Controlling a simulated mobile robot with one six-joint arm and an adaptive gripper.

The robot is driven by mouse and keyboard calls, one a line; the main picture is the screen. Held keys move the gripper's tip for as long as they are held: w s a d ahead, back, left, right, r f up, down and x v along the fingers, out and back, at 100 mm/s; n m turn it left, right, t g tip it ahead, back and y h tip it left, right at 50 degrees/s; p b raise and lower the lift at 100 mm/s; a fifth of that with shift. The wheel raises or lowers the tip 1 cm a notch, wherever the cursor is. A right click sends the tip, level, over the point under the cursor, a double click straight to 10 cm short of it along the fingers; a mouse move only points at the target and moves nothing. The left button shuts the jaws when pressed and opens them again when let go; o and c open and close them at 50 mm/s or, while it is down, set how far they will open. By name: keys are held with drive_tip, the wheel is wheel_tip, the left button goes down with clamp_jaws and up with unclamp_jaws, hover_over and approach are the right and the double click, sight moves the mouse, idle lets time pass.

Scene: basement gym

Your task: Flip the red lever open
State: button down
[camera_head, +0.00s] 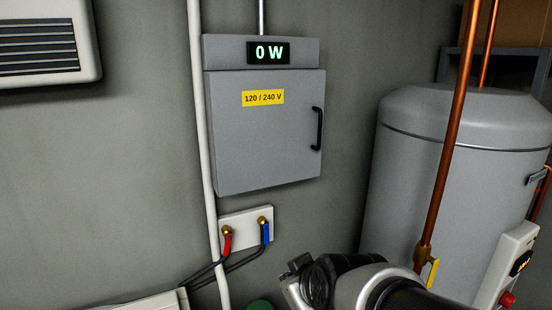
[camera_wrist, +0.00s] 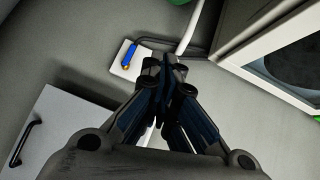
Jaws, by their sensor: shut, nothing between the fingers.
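The red lever (camera_head: 227,242) hangs down from a brass fitting at the left of a small white wall plate (camera_head: 245,220). A blue lever (camera_head: 265,234) hangs from a second brass fitting to its right. In the wrist view, the blue lever (camera_wrist: 130,53) and part of the plate (camera_wrist: 121,66) show just left of my fingertips. I cannot see the red lever there; the fingers may hide it. My gripper (camera_wrist: 164,62) is shut and empty, its tips overlapping the plate's edge in the picture. I cannot tell whether they touch anything.
A grey electrical box (camera_head: 265,140) reading 0 W hangs above the plate, with a black handle (camera_head: 317,129). A white pipe (camera_head: 202,150) runs beside the plate. Dark hoses (camera_head: 205,272) lead lower left. A grey tank (camera_head: 405,180) and copper pipe (camera_head: 456,130) stand right.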

sight(228, 245)
drive_tip(key=s+d+f+m+g+h, duration=0.1)
drive_tip(key=s+d+m, duration=0.1)
drive_tip(key=s+d, duration=0.35)
drive_tip(key=s+d+m+g+h, duration=0.1)
drive_tip(key=s+d+m+g, duration=0.1)
drive_tip(key=s, duration=0.6)
drive_tip(key=s+d+f+m+g, duration=0.1)
drive_tip(key=s+d+m, duration=0.15)
drive_tip(key=s, duration=0.45)
drive_tip(key=w+a+n+t+y, duration=0.1)
drive_tip(key=w+a+n+t, duration=0.15)
drive_tip(key=w+a, duration=0.55)
drive_tip(key=w+a+n+t+y, duration=0.15)
drive_tip(key=w+a+n, duration=0.3)
drive_tip(key=w, duration=0.75)
drive_tip(key=w+a+n+t+y, duration=0.1)
drive_tip(key=w+a+n+t, duration=0.15)
drive_tip(key=w+a, duration=0.55)
drive_tip(key=w+a+f+n+t, duration=0.6)
drive_tip(key=w+a+f+n, duration=0.2)
drive_tip(key=a+f, duration=0.5)
drive_tip(key=w+d+f+b, duration=0.1)
drive_tip(key=w+b, duration=0.2)
drive_tip(key=w, duration=0.8)
drive_tip(key=shift+w+f+b, duration=0.35)
drive_tip(key=shift+f, duration=0.05)
drive_tip(key=shift+d, duration=0.1)
